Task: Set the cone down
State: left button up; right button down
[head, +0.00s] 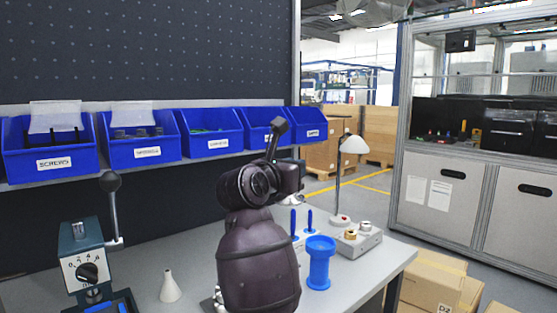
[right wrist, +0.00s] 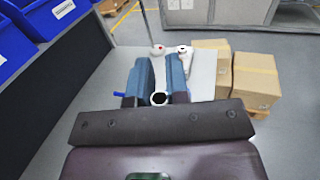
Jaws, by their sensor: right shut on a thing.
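My right gripper (right wrist: 159,90) shows in the right wrist view, its two blue-grey fingers closed on a pale round piece. This held cone (right wrist: 158,99) is seen end-on as a light ring around a dark opening. The cone's lower part is hidden, so I cannot tell its height above the table. In the head view my own dark arm hides the fingers and the cone. Another white cone (head: 170,287) stands upright on the grey table (head: 190,252), left of my arm. My left gripper is in neither view.
A blue spool-shaped stand (head: 320,263), blue pegs (head: 310,221), a grey fixture with rings (head: 358,241) and a lamp (head: 353,145) stand right of my arm. A dial device with a lever (head: 86,262) is at left. Blue bins (head: 146,140) line the back.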

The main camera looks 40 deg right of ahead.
jog(key=s+a+f+n+t+y, duration=0.3)
jog(key=s+a+f+n+y, duration=0.1)
jog(key=f, duration=0.6)
jog(key=s+a+f+n+t+y, duration=0.4)
jog(key=a+f+y, duration=0.3)
jog(key=f, duration=0.4)
jog(key=s+a+f+n+t+y, duration=0.4)
jog(key=s+a+f+n+y, duration=0.1)
jog(key=f, duration=0.5)
jog(key=shift+a+f+n+y, duration=0.4)
jog(key=shift+a+y, duration=0.1)
jog(key=shift+a, duration=0.5)
